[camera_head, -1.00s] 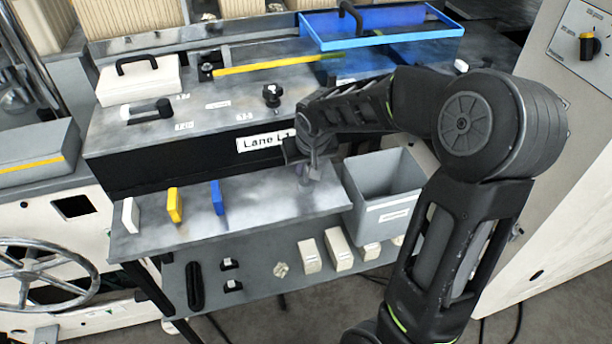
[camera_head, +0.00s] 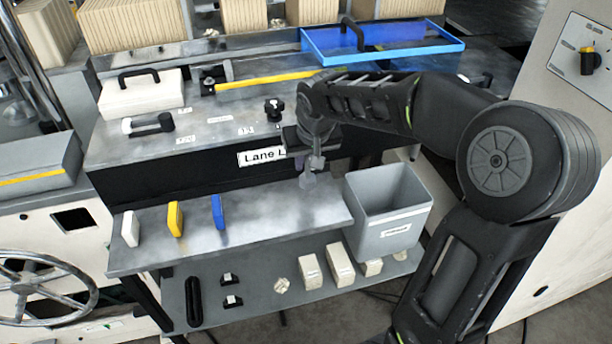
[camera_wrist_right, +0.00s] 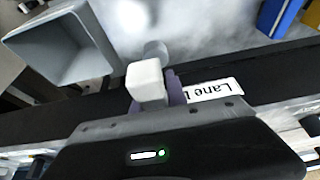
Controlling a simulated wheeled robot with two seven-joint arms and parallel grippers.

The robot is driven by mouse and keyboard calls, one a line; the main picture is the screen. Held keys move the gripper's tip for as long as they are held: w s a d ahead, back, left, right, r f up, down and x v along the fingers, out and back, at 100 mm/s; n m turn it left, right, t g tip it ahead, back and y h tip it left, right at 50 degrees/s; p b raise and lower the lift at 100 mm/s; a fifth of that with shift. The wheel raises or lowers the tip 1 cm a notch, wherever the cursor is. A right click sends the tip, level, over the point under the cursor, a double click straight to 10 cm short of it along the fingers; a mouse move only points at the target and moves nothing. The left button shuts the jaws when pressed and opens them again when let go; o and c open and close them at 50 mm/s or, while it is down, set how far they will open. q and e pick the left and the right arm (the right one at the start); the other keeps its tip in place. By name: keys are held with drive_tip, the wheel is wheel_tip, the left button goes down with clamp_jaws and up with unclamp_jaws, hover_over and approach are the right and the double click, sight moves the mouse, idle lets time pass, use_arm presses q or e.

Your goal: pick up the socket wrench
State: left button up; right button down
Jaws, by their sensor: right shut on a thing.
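My right gripper (camera_head: 316,162) is above the grey shelf (camera_head: 262,216), in front of the black panel with the "Lane" label. It is shut on a small grey thing, which I take to be the socket wrench (camera_head: 308,182). It hangs down from the fingers, apart from the shelf as far as I can tell. In the wrist view a pale block and purplish parts show at my right gripper (camera_wrist_right: 160,85), with the wrench's round grey end (camera_wrist_right: 155,50) beyond. The fingers hide most of the wrench. My left gripper is not in view.
A grey open bin (camera_head: 395,240) stands just right of the shelf. White, yellow (camera_head: 175,218) and blue (camera_head: 217,211) blocks stand at the shelf's left. A lower shelf (camera_head: 255,300) holds several small items. A blue tray (camera_head: 420,48) lies at the back.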

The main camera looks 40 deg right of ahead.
drive_tip(key=shift+r, duration=1.85)
